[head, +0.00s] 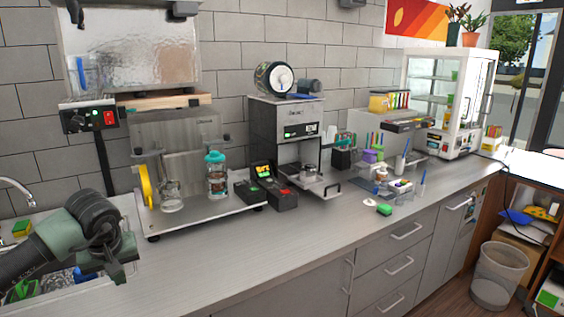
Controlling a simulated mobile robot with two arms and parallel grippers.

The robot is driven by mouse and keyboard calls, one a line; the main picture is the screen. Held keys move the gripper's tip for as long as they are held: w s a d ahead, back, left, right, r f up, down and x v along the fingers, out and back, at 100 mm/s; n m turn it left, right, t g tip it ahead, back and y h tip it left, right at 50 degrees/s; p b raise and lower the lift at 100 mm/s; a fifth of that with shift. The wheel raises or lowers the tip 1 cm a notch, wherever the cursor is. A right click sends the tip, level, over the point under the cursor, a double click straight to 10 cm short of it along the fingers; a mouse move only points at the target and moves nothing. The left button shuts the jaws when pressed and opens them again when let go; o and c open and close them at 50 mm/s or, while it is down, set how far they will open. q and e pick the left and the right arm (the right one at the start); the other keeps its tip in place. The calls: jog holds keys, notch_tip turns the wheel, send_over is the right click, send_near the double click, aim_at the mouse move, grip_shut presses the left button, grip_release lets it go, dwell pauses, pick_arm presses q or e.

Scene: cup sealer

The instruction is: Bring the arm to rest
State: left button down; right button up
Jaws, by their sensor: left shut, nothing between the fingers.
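My left arm comes in from the left. Its dark green and black gripper (121,274) hangs over the counter's left end beside the sink, shut and empty, pointing down. It touches no object that I can see. The cup sealer (264,124), black and silver with a film roll (273,78) on top, stands against the tiled wall, well to the right of and behind the gripper. Its tray (322,190) sticks out at the front. My right gripper is not in view.
A metal platform (222,199) holds a teal-lidded shaker (215,175) and a glass jar. A card terminal (279,194) stands beside the sealer. The front counter (260,250) is clear. A waste bin (497,275) stands on the floor.

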pick_arm(q)
jog(key=d+f+n+h+b, duration=0.1)
jog(key=d+f+n+h, duration=0.55)
jog(key=d+f, duration=0.4)
jog(key=d+f+n+h+b, duration=0.1)
jog(key=d+f+n+h, duration=0.6)
jog(key=d, duration=0.6)
notch_tip(320, 180, down, 16)
jog(key=a+n+t+y+b, duration=0.15)
jog(key=n+t, duration=0.55)
jog(key=n, duration=1.3)
jog(key=s+a+f+n+g+y+b, duration=0.1)
jog(key=s+a+f+n+y, duration=0.3)
jog(key=s+f+n, duration=0.65)
jog(key=s+a+f+n+g+y, duration=0.1)
jog(key=s+a+f+n+y, duration=0.35)
jog(key=s+f+n, duration=0.65)
jog(key=s+f+n+g, duration=0.4)
jog(key=s+f, duration=0.3)
jog(key=s, duration=0.8)
jog(key=s+f+n+g+y+b, duration=0.1)
jog(key=s+f+n+g, duration=0.3)
jog(key=s+f, duration=0.4)
jog(key=s, duration=0.7)
jog(key=shift+s+f, duration=0.15)
jog(key=shift+s, duration=0.15)
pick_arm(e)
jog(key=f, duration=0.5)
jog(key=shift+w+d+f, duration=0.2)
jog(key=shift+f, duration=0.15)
